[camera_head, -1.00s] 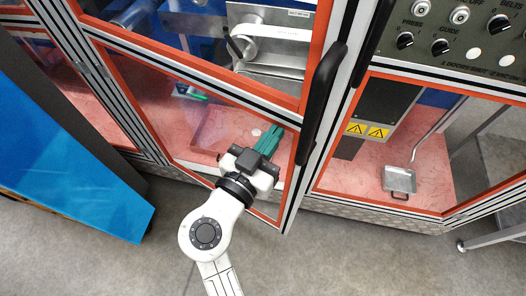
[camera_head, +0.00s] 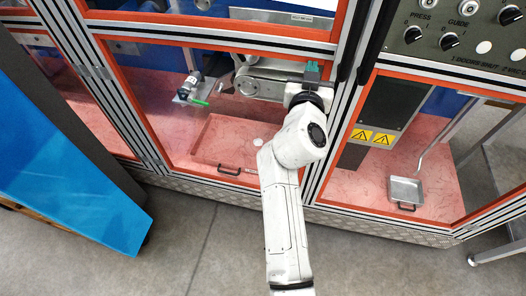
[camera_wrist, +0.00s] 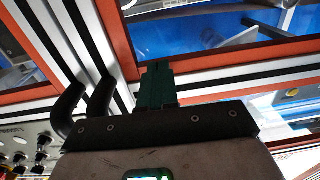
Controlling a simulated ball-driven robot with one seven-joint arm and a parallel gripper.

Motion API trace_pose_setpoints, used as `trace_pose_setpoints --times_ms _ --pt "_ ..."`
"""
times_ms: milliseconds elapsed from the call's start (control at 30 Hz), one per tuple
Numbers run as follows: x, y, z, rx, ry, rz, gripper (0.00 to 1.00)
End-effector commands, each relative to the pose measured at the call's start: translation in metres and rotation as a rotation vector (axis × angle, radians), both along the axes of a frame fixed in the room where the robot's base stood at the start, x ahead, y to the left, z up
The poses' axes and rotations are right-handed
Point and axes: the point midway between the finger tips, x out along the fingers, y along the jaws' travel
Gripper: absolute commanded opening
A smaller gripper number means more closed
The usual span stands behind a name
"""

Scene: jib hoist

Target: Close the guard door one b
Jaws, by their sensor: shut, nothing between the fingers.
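Guard door one b appears to be the glazed door (camera_head: 190,60) with an orange-edged silver frame left of the control panel; its label is too small to read. It looks in line, or nearly so, with the surrounding frame; any small gap cannot be told. A black handle (camera_head: 350,42) stands on its right edge. My gripper (camera_head: 312,72) is shut and empty, in front of the door's right part, left of the handle. In the wrist view the teal fingers (camera_wrist: 157,78) overlap the silver and orange crossbar; contact cannot be told.
A second black handle (camera_head: 374,40) stands just right of the first. The control panel (camera_head: 460,40) is at upper right. A blue panel (camera_head: 70,150) stands at left.

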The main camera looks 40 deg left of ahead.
Motion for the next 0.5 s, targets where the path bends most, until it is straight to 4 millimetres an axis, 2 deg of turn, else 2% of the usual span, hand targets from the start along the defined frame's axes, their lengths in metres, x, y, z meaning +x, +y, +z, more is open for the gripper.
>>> trace_pose_setpoints --times_ms 33,367,500 --pt "0.005 0.004 0.013 0.016 -0.010 0.004 0.00" --pt "0.006 0.006 0.009 0.014 -0.005 0.004 0.00" --pt "-0.004 0.000 0.009 0.013 -0.007 0.004 0.00"
